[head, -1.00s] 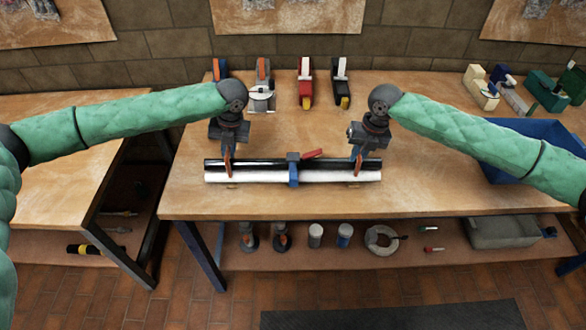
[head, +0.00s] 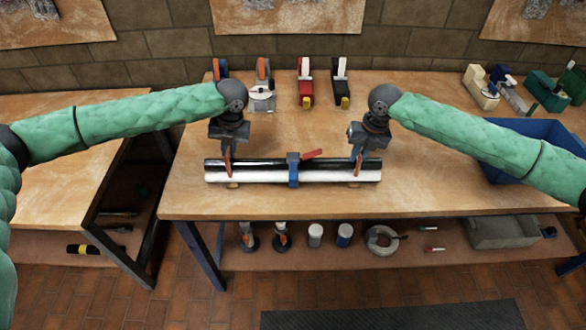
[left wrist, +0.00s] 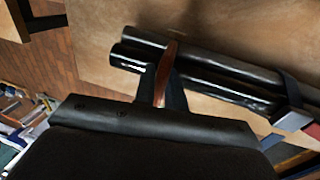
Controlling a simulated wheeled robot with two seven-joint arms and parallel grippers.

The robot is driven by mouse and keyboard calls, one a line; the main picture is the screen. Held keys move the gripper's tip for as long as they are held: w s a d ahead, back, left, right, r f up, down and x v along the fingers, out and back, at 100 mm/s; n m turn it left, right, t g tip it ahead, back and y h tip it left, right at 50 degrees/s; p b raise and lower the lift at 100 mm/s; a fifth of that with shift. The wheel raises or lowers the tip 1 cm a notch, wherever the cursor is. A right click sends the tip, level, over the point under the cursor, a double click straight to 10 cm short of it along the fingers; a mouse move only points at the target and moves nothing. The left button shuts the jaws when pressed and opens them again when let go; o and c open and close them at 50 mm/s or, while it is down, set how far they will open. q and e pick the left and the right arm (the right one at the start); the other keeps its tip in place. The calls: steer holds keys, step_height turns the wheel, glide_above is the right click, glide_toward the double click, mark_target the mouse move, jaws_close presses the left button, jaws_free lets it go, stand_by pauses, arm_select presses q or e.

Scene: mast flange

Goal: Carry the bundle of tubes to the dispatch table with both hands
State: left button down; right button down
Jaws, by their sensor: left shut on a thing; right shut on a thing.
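The bundle of tubes (head: 260,176) lies level across the front of the wooden bench, dark with a bright white streak. A blue strap with a red lever (head: 293,170) wraps its middle. My left gripper (head: 228,165) is shut on the bundle near its left end, my right gripper (head: 357,163) near its right end. No table is marked as dispatch.
The bench (head: 430,195) has several clamp-like tools (head: 305,85) at the back and a blue bin (head: 535,140) at right. Another wooden table (head: 50,190) stands at left across a gap. A dark mat (head: 390,315) lies on the brick floor.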

arm_select(q)
steer(key=shift+w+a+r, duration=0.1)
steer(key=shift+r, duration=0.2)
arm_select(e)
steer(key=shift+w+d+r, duration=0.1)
steer(key=shift+r, duration=0.15)
